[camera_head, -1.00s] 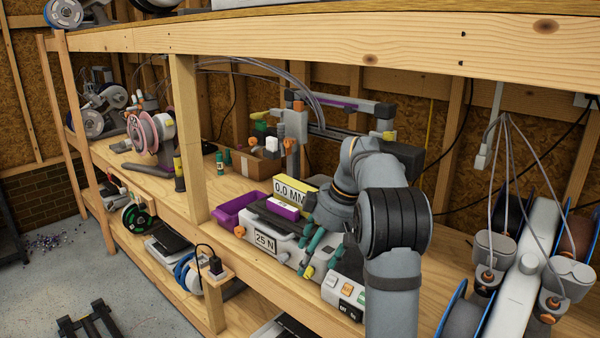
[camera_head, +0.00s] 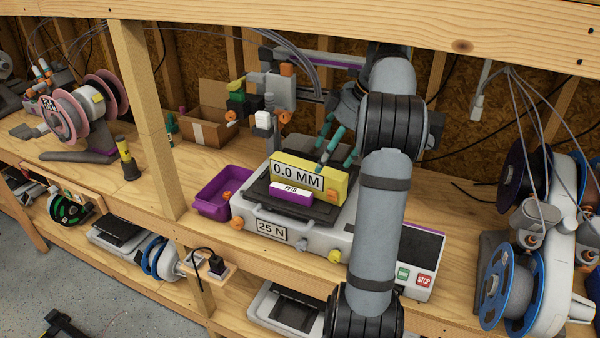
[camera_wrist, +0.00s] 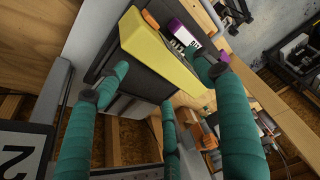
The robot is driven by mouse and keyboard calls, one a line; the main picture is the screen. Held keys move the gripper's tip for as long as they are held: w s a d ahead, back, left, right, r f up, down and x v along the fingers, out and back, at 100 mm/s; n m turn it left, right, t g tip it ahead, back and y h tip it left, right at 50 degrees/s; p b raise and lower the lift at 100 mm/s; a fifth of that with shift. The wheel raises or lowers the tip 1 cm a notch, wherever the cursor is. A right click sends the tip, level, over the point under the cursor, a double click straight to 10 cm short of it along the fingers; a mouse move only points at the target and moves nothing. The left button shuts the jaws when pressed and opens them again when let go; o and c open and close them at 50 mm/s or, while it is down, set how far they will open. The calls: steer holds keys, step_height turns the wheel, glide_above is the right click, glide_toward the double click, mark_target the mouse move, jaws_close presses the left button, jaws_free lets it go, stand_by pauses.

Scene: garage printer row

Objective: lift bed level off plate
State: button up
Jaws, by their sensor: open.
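The yellow bed level (camera_head: 338,187), labelled "0.0 MM", stands upright on the dark plate (camera_head: 262,188) of the printer (camera_head: 290,235). A purple-and-white block (camera_head: 291,194) sits in front of it on the plate. My gripper (camera_head: 334,160) has teal fingers, spread open and empty, above and just behind the level's right end. In the wrist view the yellow level (camera_wrist: 158,55) lies between and beyond the open fingers of my gripper (camera_wrist: 160,82), with the purple block (camera_wrist: 185,34) beyond it. Whether any finger touches the level I cannot tell.
A purple bin (camera_head: 212,208) stands left of the printer, and a cardboard box (camera_head: 207,115) is behind. The print head (camera_head: 272,92) hangs over the back left. A wooden post (camera_head: 150,120) and the upper shelf beam (camera_head: 400,38) bound the space. Spools (camera_head: 493,290) stand right.

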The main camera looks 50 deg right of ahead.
mark_target(307, 177)
steer(key=b+x, duration=0.1)
steer(key=x, duration=0.5)
steer(key=shift+f, duration=0.35)
steer(key=shift+c, duration=1.3)
steer(key=c, duration=1.3)
steer(key=shift+r, duration=0.15)
